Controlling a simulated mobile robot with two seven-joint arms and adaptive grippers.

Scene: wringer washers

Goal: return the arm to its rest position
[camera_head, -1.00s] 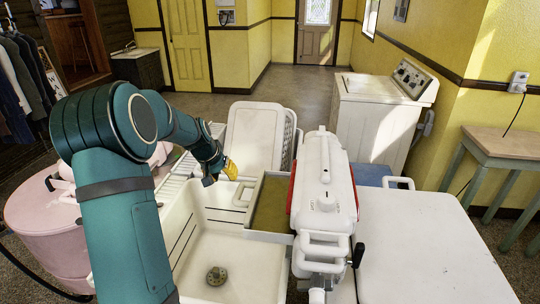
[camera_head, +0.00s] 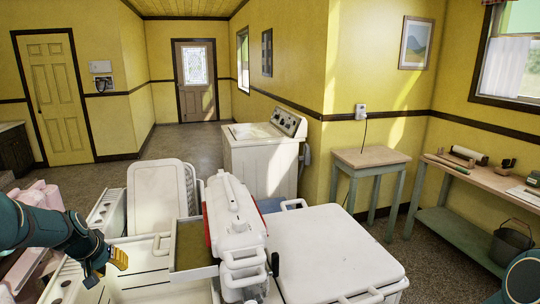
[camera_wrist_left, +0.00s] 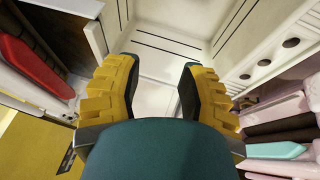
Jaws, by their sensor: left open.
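My left arm (camera_head: 45,228) is teal and comes in from the lower left of the head view. Its left gripper (camera_head: 117,259) has yellow fingers and is over the white wash tub, left of the wringer. In the left wrist view the gripper (camera_wrist_left: 158,72) is open, with its two yellow fingers apart and nothing between them. The pale tub walls and floor (camera_wrist_left: 160,65) lie beyond the fingers. My right gripper is not in view.
The white wringer (camera_head: 236,225) with its tray (camera_head: 190,246) stands right of the gripper. A white lid (camera_head: 335,250) lies further right. A white washer (camera_head: 262,155) and a small table (camera_head: 375,160) stand behind. The floor at the back is clear.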

